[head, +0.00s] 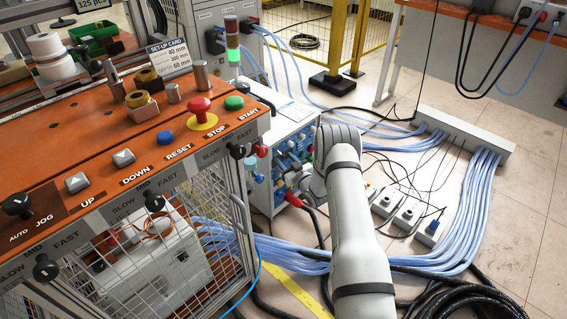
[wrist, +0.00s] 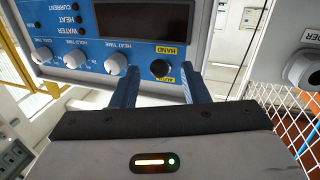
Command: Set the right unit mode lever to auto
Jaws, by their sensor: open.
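The mode lever (wrist: 160,68) is a small black knob on a blue panel in the wrist view. A yellow HAND label lies just above it in the picture and an AUTO label just below; which way it is set I cannot tell. My gripper (wrist: 160,77) is open, with one blue finger on each side of the knob. Contact with the knob cannot be made out. In the head view the white unit with the blue panel (head: 287,155) stands behind my arm, which hides part of it; the lever cannot be picked out there.
White timer knobs (wrist: 75,58) sit left of the lever in the wrist view. White mesh (wrist: 285,110) is at right. In the head view an orange console (head: 110,145) with buttons and levers stands left. Blue hoses (head: 470,200) and cables cover the floor at right.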

